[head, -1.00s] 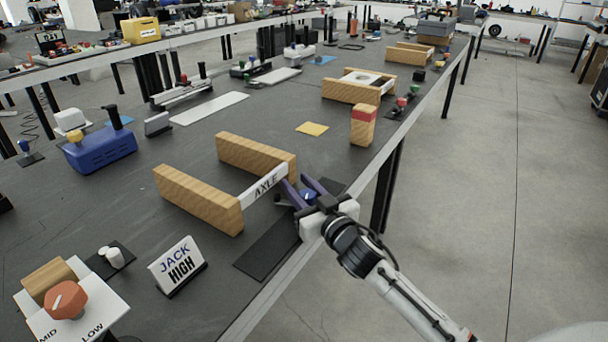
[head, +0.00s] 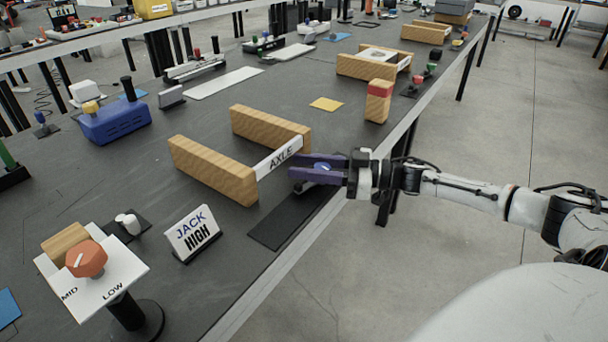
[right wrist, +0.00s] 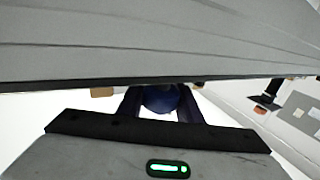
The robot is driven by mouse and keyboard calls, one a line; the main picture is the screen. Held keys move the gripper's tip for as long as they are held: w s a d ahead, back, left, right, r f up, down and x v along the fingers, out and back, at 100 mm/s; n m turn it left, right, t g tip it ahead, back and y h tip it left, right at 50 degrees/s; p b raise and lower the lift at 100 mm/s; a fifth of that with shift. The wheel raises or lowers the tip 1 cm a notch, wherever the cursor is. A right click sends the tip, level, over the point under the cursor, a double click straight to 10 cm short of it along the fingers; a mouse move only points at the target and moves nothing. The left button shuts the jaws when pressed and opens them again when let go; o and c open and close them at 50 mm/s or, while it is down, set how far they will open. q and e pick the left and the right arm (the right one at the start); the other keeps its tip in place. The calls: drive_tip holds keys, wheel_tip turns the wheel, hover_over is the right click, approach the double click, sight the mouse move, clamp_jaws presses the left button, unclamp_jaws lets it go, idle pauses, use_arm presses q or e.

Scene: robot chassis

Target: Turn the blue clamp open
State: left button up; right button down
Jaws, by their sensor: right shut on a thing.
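The blue clamp (head: 322,168) is a small blue knob by the right end of the white AXLE bar, near the table's front edge. My right gripper (head: 300,172) reaches in from the right with its purple fingers on either side of the knob. It is shut on the clamp. In the right wrist view the blue clamp (right wrist: 160,98) shows as a dark blue round shape between the two fingers (right wrist: 160,105). The fingers hide part of the clamp in the head view. My left gripper is not in view.
Two wooden beams (head: 212,170) flank the AXLE bar (head: 278,158). A JACK HIGH sign (head: 193,233) and an orange dial (head: 86,259) on a white plate stand at the lower left. A red-topped wooden block (head: 378,100) stands beyond the gripper. A dark mat (head: 288,218) lies in front.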

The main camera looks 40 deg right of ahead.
drive_tip(key=shift+f+n+g+y+b, duration=0.25)
drive_tip(key=shift+n+g+y+b, duration=0.45)
drive_tip(key=shift+g+y+b, duration=0.15)
drive_tip(key=shift+s+a+b, duration=0.15)
drive_tip(key=shift+b, duration=0.15)
drive_tip(key=shift+r+n+g+y, duration=0.1)
drive_tip(key=shift+n+g+y, duration=0.25)
drive_tip(key=shift+n, duration=0.05)
drive_tip(key=shift+s+a+g+b, duration=0.1)
drive_tip(key=shift+g+b, duration=0.2)
drive_tip(key=shift+b, duration=0.2)
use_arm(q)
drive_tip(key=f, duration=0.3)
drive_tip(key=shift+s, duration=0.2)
use_arm(e)
drive_tip(key=shift+r+n+y, duration=0.1)
drive_tip(key=shift+n+y, duration=0.2)
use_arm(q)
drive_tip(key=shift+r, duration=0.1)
use_arm(e)
drive_tip(key=shift+a, duration=0.1)
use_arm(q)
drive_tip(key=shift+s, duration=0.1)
use_arm(e)
drive_tip(key=c, duration=1.4)
unclamp_jaws()
drive_tip(key=shift+o, duration=0.7)
